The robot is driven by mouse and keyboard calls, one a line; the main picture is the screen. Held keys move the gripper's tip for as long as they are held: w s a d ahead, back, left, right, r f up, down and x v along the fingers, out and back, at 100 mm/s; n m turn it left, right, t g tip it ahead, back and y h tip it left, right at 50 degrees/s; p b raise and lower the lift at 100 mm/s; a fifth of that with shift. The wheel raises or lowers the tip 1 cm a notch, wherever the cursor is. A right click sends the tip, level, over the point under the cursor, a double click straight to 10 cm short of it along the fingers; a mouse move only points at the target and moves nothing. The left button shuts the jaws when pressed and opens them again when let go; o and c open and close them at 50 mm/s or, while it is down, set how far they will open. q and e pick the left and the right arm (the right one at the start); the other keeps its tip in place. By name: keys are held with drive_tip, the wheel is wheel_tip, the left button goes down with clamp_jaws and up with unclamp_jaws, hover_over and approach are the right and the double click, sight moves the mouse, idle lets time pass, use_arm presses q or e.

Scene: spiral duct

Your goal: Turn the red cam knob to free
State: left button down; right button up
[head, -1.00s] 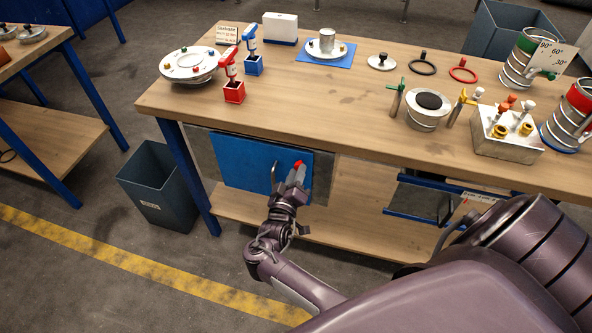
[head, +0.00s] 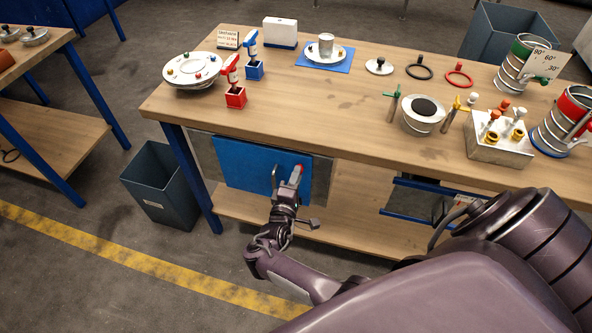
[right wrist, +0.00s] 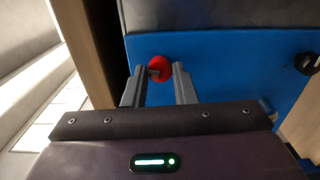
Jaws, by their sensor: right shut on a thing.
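The red cam knob (head: 297,169) is on the right part of the blue door panel (head: 235,163) under the workbench top. It also shows in the right wrist view (right wrist: 160,69), between the fingertips. My right gripper (head: 294,180) is shut on the red knob, its fingers pointing at the panel. The fingers cover part of the knob in the head view, and how far it is turned cannot be told. My left gripper is not in view.
The workbench top (head: 330,110) above holds several fixtures and parts. A grey bin (head: 160,185) stands on the floor at the left. Open floor lies in front.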

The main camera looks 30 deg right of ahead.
drive_tip(key=shift+r+n, duration=0.15)
drive_tip(key=shift+n, duration=0.15)
drive_tip(key=o, duration=1)
drive_tip(key=shift+w+d, duration=0.1)
drive_tip(key=shift+f, duration=0.2)
